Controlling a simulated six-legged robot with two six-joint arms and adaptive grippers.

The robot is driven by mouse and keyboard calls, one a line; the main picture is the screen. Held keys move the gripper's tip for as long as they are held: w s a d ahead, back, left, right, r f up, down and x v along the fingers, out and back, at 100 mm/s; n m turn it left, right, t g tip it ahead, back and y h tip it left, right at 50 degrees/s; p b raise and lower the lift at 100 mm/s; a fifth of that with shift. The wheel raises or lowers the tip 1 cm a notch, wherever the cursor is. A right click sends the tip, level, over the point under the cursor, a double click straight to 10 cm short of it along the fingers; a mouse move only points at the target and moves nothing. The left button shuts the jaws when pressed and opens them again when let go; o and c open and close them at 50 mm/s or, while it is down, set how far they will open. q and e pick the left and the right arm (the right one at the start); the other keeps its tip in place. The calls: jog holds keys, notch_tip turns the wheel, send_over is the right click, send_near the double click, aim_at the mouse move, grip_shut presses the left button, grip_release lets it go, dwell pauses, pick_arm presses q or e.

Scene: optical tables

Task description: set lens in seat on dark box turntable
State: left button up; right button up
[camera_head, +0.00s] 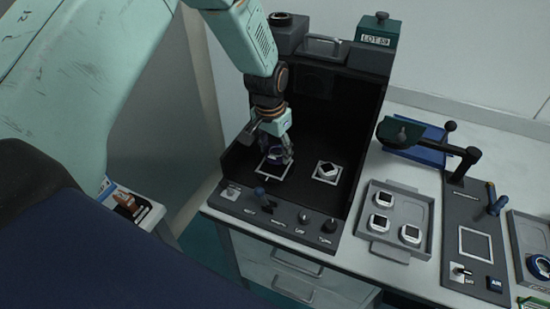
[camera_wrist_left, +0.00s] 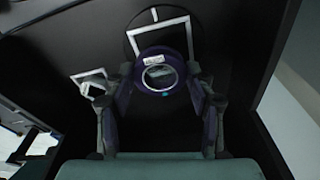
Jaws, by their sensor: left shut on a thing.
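My left gripper (camera_head: 276,158) reaches down into the dark box (camera_head: 303,105) and is shut on a purple ring-shaped lens (camera_wrist_left: 158,72). In the wrist view the lens sits between the fingertips, with a white label on its rim. Beyond it is a dark round turntable with a white square seat outline (camera_wrist_left: 188,32). The lens overlaps the near part of this outline; I cannot tell whether it touches the surface. In the head view the outline (camera_head: 268,176) shows partly under the gripper. My right gripper is not in view.
A second white square (camera_head: 318,179) in the box holds a small white-framed piece (camera_head: 328,169). Knobs line the box's front ledge. To the right are a grey tray (camera_head: 408,207) with three white-framed pieces and a dark panel (camera_head: 473,215) with a lever arm.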

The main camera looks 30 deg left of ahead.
aim_at(272, 153)
pick_arm(q)
jog(key=f, duration=0.1)
jog(key=a+f, duration=0.1)
jog(key=f, duration=0.1)
jog(key=shift+f, duration=0.3)
jog(key=shift+w+f, duration=0.1)
jog(key=shift+f, duration=0.15)
jog(key=shift+d+r, duration=0.1)
jog(key=shift+d, duration=0.2)
jog(key=shift+s, duration=0.2)
jog(key=o, duration=1.2)
jog(key=shift+w+a+f, duration=0.15)
jog(key=shift+w+f, duration=0.1)
jog(key=shift+f, duration=0.05)
jog(key=shift+r, duration=0.1)
jog(key=shift+s+r, duration=0.1)
jog(key=shift+s, duration=0.05)
